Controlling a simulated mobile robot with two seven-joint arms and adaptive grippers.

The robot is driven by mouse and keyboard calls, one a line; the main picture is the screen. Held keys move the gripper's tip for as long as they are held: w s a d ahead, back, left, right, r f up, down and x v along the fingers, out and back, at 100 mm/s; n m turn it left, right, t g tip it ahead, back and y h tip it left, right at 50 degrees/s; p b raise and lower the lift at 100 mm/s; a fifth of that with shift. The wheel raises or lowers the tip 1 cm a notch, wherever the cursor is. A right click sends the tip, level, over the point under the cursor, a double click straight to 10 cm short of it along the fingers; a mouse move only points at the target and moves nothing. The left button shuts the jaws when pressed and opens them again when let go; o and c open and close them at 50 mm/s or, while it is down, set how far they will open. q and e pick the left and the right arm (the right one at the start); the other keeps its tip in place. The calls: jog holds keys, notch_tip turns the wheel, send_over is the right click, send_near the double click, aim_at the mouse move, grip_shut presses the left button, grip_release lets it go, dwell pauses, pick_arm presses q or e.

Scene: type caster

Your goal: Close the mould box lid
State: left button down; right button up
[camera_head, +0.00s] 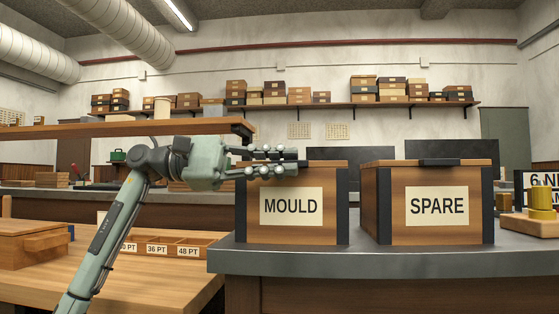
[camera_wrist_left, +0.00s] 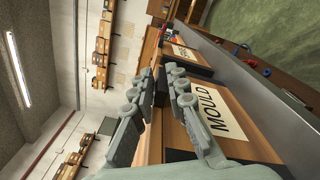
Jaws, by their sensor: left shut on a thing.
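The mould box (camera_head: 291,233) is a wooden box with dark corner posts and a white MOULD label, standing on the grey bench. Its wooden lid (camera_head: 335,163) looks level on top in the head view. My left gripper (camera_head: 290,162) is at the lid's front edge, shut on the lid's dark handle (camera_wrist_left: 160,88), which shows between the fingers in the wrist view. The fingers hide much of the lid's front edge, so any small gap there cannot be told. My right gripper is not in view.
The spare box (camera_head: 436,234) stands just right of the mould box, its lid (camera_head: 385,163) down. A wooden shelf (camera_head: 130,129) runs above my left forearm. A case with compartments (camera_head: 160,248) and a wooden box (camera_head: 30,248) sit at the left. The grey bench edge (camera_head: 370,262) is in front.

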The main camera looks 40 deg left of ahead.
pick_arm(q)
jog(key=c, duration=1.6)
grip_release()
jog(key=shift+w+a+f, duration=0.1)
jog(key=shift+w+f, duration=0.15)
jog(key=shift+f, duration=0.3)
jog(key=shift+r, duration=0.1)
jog(key=shift+s+a, duration=0.2)
jog(key=shift+a, duration=0.15)
jog(key=v, duration=1.1)
jog(key=shift+s+a+r, duration=0.1)
